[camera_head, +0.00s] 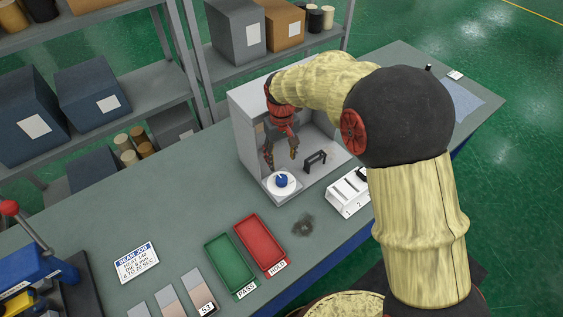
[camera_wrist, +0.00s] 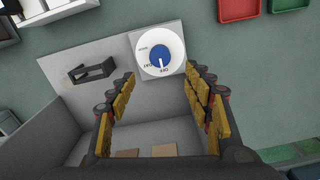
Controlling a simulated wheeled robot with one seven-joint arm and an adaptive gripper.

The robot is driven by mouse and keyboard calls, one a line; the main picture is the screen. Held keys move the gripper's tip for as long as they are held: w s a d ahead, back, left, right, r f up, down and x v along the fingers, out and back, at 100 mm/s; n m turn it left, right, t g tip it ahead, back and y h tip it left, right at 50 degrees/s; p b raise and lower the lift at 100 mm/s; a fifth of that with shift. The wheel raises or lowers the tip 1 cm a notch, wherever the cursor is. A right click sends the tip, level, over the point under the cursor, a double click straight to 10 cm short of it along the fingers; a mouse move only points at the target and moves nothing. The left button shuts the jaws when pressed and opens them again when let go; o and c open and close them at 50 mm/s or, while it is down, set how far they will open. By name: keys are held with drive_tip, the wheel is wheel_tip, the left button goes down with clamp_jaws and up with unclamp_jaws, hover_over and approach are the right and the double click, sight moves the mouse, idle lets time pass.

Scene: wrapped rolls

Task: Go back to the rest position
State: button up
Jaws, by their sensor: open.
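My gripper (camera_head: 281,157) is open and empty. It hangs inside the grey open-fronted box (camera_head: 243,125), above and behind a white dial with a blue knob (camera_head: 282,181) on the box's front plate. In the wrist view the two fingers of my gripper (camera_wrist: 165,82) are spread wide apart. The blue knob (camera_wrist: 159,57) shows just beyond the fingertips, with nothing between the fingers. I cannot tell how far the fingertips are from the dial.
A black handle (camera_head: 315,161) stands in the box, right of my gripper. Green (camera_head: 230,262) and red (camera_head: 260,244) trays lie in front on the grey bench. A white numbered block (camera_head: 347,192) is at right. Shelves with boxes (camera_head: 92,92) stand behind.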

idle(0.6)
drive_tip(key=s+d+r+m+t+b, duration=0.1)
drive_tip(key=s+d+r+t, duration=0.1)
drive_tip(key=s+d+r, duration=0.3)
drive_tip(key=s+d+r+m+t+b, duration=0.1)
drive_tip(key=s+d+r, duration=0.5)
drive_tip(key=s, duration=0.7)
drive_tip(key=s+d+r+m+t+b, duration=0.2)
drive_tip(key=s+d+r, duration=0.3)
drive_tip(key=s, duration=0.5)
drive_tip(key=shift+d+r+m+t, duration=0.2)
drive_tip(key=shift+r+m+t, duration=0.1)
drive_tip(key=shift+m, duration=0.1)
